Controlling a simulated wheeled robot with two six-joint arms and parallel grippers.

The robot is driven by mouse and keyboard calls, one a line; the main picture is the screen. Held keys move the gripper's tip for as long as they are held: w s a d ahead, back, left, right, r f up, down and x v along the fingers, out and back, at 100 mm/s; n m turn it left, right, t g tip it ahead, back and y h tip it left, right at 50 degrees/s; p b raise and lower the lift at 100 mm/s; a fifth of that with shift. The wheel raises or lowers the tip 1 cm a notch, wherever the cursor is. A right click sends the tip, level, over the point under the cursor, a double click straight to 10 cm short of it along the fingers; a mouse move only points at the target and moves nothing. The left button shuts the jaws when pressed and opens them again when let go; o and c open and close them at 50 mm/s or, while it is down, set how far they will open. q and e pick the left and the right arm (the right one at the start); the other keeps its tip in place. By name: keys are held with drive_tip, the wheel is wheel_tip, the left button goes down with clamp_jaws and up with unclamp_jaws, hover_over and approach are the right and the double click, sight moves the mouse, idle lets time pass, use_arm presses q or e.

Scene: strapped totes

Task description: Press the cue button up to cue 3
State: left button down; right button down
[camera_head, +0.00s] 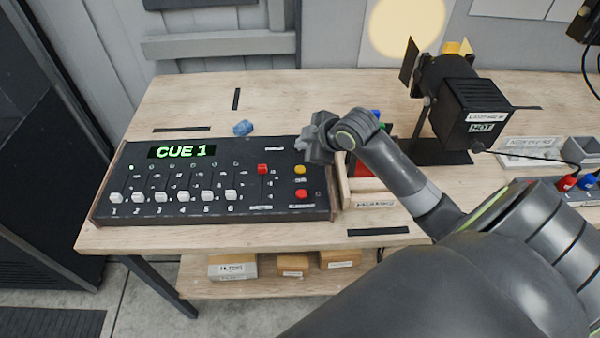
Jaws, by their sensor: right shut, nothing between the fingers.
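A dark control console (215,180) lies on the wooden table, and its green display (182,151) reads CUE 1. On its right side are a yellow button (300,170) and, below that, a red button (302,194); the label between them is too small to read surely. My right gripper (302,147) is shut and empty, just above the console's upper right edge, behind the yellow button in the view. I cannot tell whether it touches the console. The left gripper is not in view.
White fader knobs (184,197) and a red one (262,169) sit on the console. A wooden box (372,187) stands right of it, partly behind my right arm. A black stage lamp (462,100) marked HOT stands further right. A blue lump (243,128) lies behind the console.

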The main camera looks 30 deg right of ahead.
drive_tip(key=b, duration=0.4)
hover_over(304, 170)
wheel_tip(304, 170, down, 5)
drive_tip(key=shift+a+f, duration=0.15)
drive_tip(key=shift+f, duration=0.05)
drive_tip(key=shift+f+b, duration=0.3)
drive_tip(key=shift+f, duration=0.1)
drive_tip(key=shift+f, duration=0.15)
idle(1.2)
drive_tip(key=shift+f, duration=0.25)
drive_tip(key=shift+f, duration=0.4)
idle(0.5)
idle(0.4)
drive_tip(key=shift+r+p, duration=0.8)
drive_tip(key=shift+r, duration=0.05)
